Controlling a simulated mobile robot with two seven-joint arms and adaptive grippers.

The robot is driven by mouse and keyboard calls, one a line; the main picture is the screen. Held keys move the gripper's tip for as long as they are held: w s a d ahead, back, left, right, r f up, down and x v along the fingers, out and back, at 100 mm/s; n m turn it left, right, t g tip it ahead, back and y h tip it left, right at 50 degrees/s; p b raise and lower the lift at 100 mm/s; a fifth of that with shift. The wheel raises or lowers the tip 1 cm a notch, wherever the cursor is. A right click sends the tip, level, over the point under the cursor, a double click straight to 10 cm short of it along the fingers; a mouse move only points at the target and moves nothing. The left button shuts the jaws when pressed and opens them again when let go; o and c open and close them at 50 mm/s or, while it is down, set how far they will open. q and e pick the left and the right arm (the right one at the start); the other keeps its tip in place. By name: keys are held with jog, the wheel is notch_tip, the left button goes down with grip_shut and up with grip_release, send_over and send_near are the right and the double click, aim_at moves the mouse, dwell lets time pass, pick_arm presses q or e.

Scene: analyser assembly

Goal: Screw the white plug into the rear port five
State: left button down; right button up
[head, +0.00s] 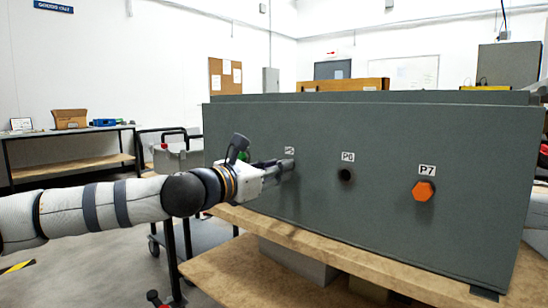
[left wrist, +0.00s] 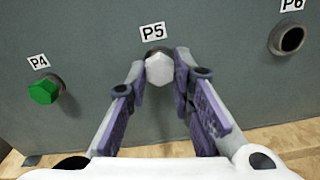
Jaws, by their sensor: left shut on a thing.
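The white plug (left wrist: 159,70) has a hex head and sits at the port under the P5 label (left wrist: 153,31) in the left wrist view. A dark rim of port five shows just above the plug; how deep the plug is seated cannot be told. My left gripper (head: 284,169) reaches the panel from the left in the head view, its fingers hiding the plug there. In the left wrist view the left gripper (left wrist: 160,74) has its fingertips on both sides of the plug, shut on it. My right gripper is not in view.
The grey cabinet (head: 390,240) stands on a wooden-topped bench (head: 240,265). Port P6 (head: 346,175) is an empty dark hole. An orange plug (head: 423,191) sits in P7, and a green plug (left wrist: 44,91) in P4. A cart (head: 180,158) stands behind my left arm.

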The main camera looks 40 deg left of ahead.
pick_arm(q)
jog(key=m+p, duration=0.5)
jog(key=m, duration=1)
jog(key=shift+m+p, duration=0.4)
jog(key=c, duration=1.5)
grip_release()
jog(key=shift+c, duration=0.2)
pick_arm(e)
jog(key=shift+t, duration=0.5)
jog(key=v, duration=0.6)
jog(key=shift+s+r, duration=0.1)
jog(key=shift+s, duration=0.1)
pick_arm(q)
jog(key=n+b, duration=1.3)
jog(key=n, duration=1.1)
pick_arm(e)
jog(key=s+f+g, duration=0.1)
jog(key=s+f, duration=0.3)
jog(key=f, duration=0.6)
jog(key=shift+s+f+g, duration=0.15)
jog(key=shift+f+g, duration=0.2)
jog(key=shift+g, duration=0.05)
